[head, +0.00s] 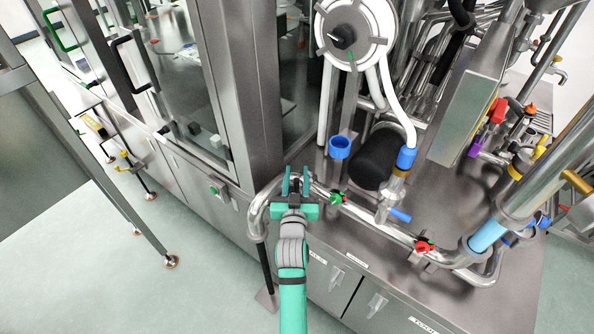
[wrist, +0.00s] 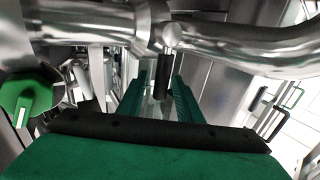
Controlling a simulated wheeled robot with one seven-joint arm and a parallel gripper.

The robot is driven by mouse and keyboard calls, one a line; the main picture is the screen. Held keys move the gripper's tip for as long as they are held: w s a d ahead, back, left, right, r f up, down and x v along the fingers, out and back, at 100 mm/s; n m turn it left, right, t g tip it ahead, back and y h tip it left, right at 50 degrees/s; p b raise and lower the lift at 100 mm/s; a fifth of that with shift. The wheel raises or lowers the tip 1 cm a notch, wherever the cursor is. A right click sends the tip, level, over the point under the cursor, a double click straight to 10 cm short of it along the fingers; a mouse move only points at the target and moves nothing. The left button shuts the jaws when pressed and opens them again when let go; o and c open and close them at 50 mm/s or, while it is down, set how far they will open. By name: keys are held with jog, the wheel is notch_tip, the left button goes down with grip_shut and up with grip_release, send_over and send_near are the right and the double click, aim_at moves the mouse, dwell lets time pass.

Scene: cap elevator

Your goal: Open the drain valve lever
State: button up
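In the wrist view, a short lever with a black grip (wrist: 162,72) and a round metal end hangs at a pipe joint; it appears to be the drain valve lever. The bent steel pipe (head: 262,206) runs along the machine's front corner in the head view. My gripper (head: 296,178) is at this pipe. In the wrist view, my gripper (wrist: 160,90) is open, its two green fingers standing either side of the black grip in the picture. A gap shows on both sides. I cannot tell how deep the grip sits between the fingers. In the head view the gripper mostly hides the lever.
A green valve knob (head: 337,197) sits on the pipe close right of my gripper, and it shows at left in the wrist view (wrist: 28,95). A red valve knob (head: 424,247) is farther right. A glass-doored cabinet (head: 205,80) stands behind. Open floor (head: 190,290) lies at left.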

jog(key=shift+w, duration=0.85)
jog(key=shift+d, duration=0.1)
grip_shut()
